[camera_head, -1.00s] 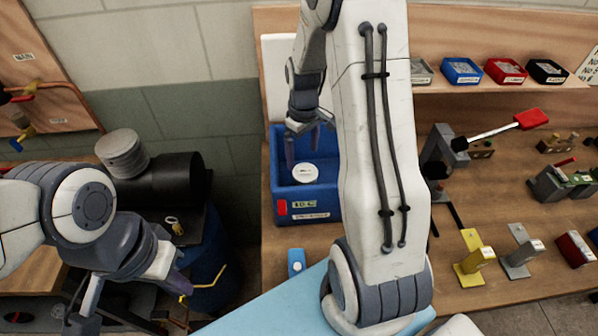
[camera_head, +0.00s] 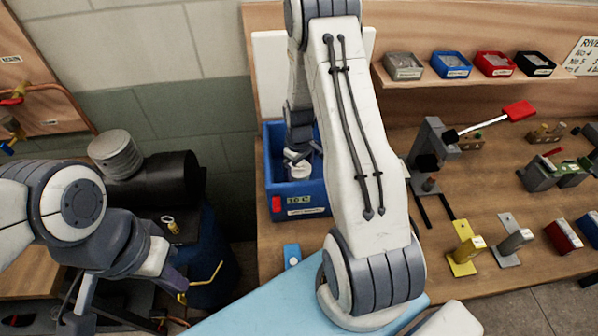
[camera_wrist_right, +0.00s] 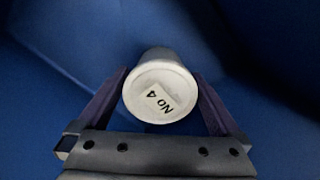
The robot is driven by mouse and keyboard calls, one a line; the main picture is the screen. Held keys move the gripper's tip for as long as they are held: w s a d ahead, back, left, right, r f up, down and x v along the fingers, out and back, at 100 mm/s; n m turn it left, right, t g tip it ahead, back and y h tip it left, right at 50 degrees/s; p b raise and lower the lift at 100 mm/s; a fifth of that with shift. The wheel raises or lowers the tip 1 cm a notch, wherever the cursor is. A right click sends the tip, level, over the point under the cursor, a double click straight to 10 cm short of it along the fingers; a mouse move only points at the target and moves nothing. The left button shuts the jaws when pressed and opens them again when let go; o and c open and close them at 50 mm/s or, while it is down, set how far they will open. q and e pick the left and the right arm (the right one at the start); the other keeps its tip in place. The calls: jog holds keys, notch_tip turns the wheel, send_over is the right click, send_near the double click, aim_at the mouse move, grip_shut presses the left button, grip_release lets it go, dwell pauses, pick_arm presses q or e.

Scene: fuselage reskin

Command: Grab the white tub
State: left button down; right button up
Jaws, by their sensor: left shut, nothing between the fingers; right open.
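The white tub (camera_wrist_right: 160,88) has a round lid marked "No 4" and sits inside the blue bin (camera_head: 308,199). In the head view the tub (camera_head: 298,170) is partly hidden by my right gripper. My right gripper (camera_wrist_right: 160,92) is open, reaching down into the bin, with one finger on each side of the tub. In the wrist view small gaps show between the fingers and the tub. My left gripper (camera_head: 128,300) is shut and empty, low at the left, well away from the bin.
Small coloured trays (camera_head: 492,64) stand on the shelf at the upper right. A yellow block stand (camera_head: 465,247) and a red-handled press (camera_head: 435,150) are on the bench. A black cylinder (camera_head: 165,180) lies at the left. The bin walls surround my right gripper closely.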

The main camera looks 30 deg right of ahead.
jog(key=shift+f, duration=0.8)
jog(key=c, duration=1.2)
jog(key=shift+c, duration=0.2)
jog(key=shift+r, duration=0.2)
